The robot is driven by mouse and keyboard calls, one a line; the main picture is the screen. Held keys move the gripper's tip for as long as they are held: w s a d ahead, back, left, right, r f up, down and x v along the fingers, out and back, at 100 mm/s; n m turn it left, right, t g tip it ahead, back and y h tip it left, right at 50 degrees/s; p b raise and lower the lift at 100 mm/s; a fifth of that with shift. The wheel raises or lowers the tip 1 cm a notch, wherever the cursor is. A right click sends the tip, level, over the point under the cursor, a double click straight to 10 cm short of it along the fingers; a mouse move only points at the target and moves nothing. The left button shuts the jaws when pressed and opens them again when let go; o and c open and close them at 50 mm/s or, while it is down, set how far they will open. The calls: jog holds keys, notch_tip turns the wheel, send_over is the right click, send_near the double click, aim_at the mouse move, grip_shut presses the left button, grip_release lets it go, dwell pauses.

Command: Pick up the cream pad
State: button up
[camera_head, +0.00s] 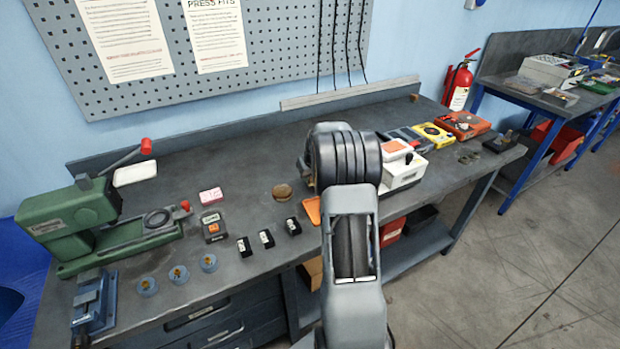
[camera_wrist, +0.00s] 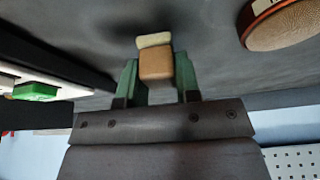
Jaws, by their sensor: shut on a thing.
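My gripper (camera_wrist: 157,80) shows in the wrist view, with its two green fingers shut on a small block. The block has a cream end (camera_wrist: 154,40) and a tan body (camera_wrist: 157,64); I take it to be the cream pad. The tan body sits between the fingertips and the cream end sticks out beyond them. A dark shadow lies on the bench beside it; I cannot tell whether the pad touches the bench. In the head view my arm hides the gripper and the pad.
A round tan thing with a red rim (camera_wrist: 285,24) lies near the gripper. The bench (camera_head: 225,285) also holds a green press (camera_head: 75,220), a black meter (camera_head: 213,227), small black boxes, blue-rimmed dishes and a white device (camera_head: 402,170). A pegboard wall stands behind.

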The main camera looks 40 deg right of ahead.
notch_tip(320, 180, up, 2)
jog(key=shift+r, duration=0.25)
jog(key=s+d+r+b, duration=0.2)
jog(key=s+d+r, duration=0.6)
jog(key=s, duration=0.3)
jog(key=shift+d+r, duration=0.25)
jog(key=shift+r, duration=0.6)
jog(key=shift+s, duration=0.1)
jog(key=o, duration=0.3)
jog(key=shift+c, duration=1.2)
